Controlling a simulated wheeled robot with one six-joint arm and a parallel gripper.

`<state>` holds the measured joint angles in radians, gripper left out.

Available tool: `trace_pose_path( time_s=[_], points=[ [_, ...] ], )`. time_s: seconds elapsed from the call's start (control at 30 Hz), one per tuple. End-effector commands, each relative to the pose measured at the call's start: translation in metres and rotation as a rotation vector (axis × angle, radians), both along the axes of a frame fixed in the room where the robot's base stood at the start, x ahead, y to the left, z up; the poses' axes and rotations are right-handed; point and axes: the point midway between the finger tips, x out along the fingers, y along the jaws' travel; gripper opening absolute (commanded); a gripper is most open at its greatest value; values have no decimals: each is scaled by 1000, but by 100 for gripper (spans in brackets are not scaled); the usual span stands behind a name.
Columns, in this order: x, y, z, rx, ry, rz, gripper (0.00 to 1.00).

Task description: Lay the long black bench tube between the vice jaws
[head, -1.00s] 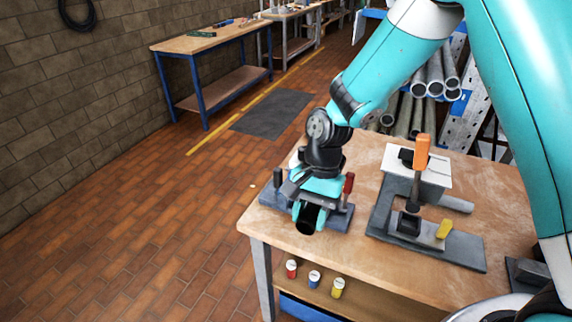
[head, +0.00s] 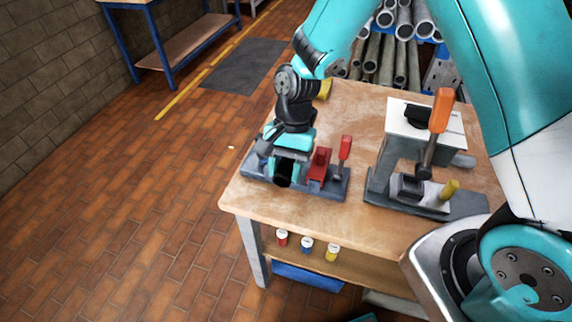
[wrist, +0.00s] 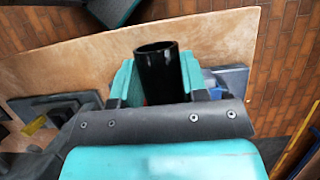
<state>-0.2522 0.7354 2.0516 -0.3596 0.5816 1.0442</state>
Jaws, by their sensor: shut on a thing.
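My gripper (head: 289,163) is shut on the black tube (head: 283,181), over the left part of the vice. In the head view only the tube's dark near end shows below the fingers. In the wrist view the black tube (wrist: 158,70) stands up between the teal fingers, its open end showing. The vice (head: 335,188) has a grey-blue base, a red jaw block (head: 319,164) and a red-handled lever (head: 344,149). The gripper hides the vice's left side, so I cannot tell whether the tube is between the jaws or above them.
A grey fixture (head: 384,178) with an orange-handled lever (head: 439,112) and a yellow knob (head: 449,190) stands to the right. The wooden bench top (head: 290,222) is bare in front. Small cans (head: 307,245) stand on the shelf below. Grey pipes (head: 385,62) lie behind.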

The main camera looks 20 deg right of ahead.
Motion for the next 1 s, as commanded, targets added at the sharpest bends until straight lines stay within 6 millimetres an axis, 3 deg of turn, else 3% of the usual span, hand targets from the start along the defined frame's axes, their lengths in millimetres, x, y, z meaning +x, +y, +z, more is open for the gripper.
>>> trace_pose_path(
  time_s=[1.0],
  points=[
    [-1,0,-81,-1,1,-1,13]
  ],
)
